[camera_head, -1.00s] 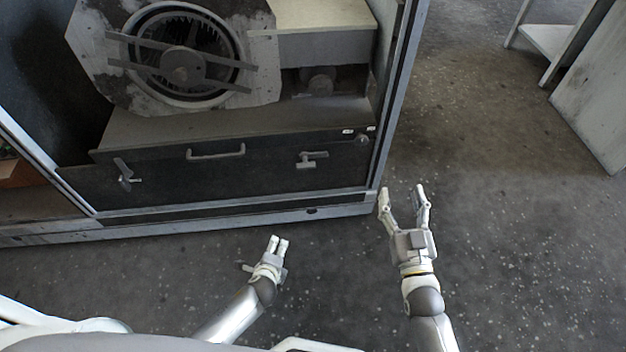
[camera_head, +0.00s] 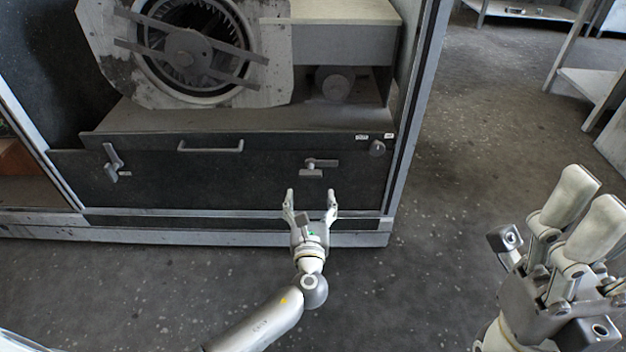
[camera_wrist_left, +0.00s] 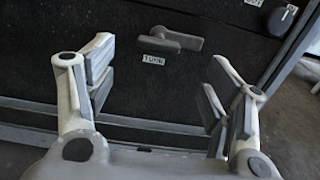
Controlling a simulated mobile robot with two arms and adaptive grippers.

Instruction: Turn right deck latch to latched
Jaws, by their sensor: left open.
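The right deck latch (camera_head: 319,164) is a grey handle on the dark front panel (camera_head: 240,187), with its lever lying roughly sideways and a small label below it. In the left wrist view the latch (camera_wrist_left: 170,42) sits above a label reading "TURN", beyond and between my fingertips. My left gripper (camera_head: 311,198) is open and empty, just below and in front of the latch, apart from it. My right gripper (camera_head: 590,215) is large at the right edge, away from the panel; its two fingers are side by side and nothing shows between them.
A left latch (camera_head: 113,162) stands tilted near the panel's left end. A pull handle (camera_head: 210,147) is between the latches, and a round knob (camera_head: 377,148) is at the upper right. The blower (camera_head: 190,50) sits above. Grey floor (camera_head: 470,130) lies open to the right.

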